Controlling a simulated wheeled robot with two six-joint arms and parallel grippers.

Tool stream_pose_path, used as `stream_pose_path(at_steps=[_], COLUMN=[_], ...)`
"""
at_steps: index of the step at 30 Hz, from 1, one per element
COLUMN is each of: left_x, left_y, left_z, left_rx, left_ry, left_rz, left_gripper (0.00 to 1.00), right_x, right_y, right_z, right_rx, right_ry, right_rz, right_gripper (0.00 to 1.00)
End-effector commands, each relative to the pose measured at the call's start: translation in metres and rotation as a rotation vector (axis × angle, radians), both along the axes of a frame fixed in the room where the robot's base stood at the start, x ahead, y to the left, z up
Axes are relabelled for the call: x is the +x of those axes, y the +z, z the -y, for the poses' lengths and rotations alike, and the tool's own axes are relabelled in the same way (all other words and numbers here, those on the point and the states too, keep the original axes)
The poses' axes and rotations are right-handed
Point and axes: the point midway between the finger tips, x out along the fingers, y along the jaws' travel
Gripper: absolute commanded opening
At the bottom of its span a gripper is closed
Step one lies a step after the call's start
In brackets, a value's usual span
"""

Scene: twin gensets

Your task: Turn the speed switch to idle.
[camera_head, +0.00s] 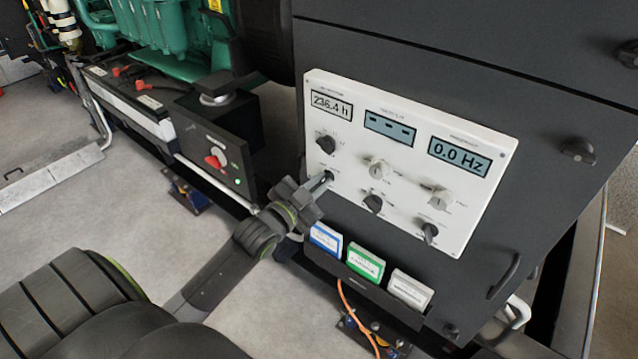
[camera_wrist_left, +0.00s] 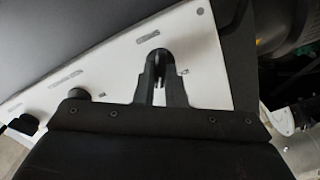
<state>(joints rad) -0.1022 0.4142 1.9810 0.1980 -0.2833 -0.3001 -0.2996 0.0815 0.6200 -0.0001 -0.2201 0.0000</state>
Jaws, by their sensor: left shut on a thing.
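The white control panel (camera_head: 408,160) on the dark cabinet carries several small rotary knobs under three displays. Their labels are too small to read, so I cannot tell the speed switch by its marking. My left gripper (camera_head: 322,183) is at the panel's left side, shut on the small dark knob (camera_head: 329,174) below the upper-left black knob (camera_head: 325,146). In the left wrist view the left gripper's two fingers (camera_wrist_left: 161,85) close around the dark knob (camera_wrist_left: 159,57), which they mostly hide. Its pointing direction cannot be read. My right gripper is out of view.
Blue, green and white boxes stand in a holder (camera_head: 370,292) just below the panel. A smaller black box with a red switch (camera_head: 215,160) stands to the left. A cabinet latch (camera_head: 578,151) sticks out at the right. Open floor (camera_head: 60,215) lies left.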

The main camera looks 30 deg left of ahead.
Motion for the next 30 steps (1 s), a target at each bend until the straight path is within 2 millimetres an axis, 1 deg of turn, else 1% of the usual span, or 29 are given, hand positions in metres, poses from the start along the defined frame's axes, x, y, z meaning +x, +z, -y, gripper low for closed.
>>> stream_pose_path(at_steps=[8, 14, 21, 30], left_x=[0.0, 0.0, 0.0, 0.0], left_y=[0.001, 0.003, 0.004, 0.002], left_z=[0.0, -0.001, -0.002, -0.003], left_rx=[-0.037, -0.14, -0.347, -0.63], left_ry=[0.0, 0.001, 0.001, 0.001], left_rz=[-0.003, -0.013, -0.028, -0.05], left_gripper=[0.0, 0.0, 0.0, 0.0], right_x=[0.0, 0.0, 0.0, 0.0], right_y=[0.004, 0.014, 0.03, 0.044], right_z=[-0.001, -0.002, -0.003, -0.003], right_rx=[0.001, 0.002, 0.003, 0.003], right_ry=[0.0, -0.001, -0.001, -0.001], right_rz=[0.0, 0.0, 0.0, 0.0], right_gripper=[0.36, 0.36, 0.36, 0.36])
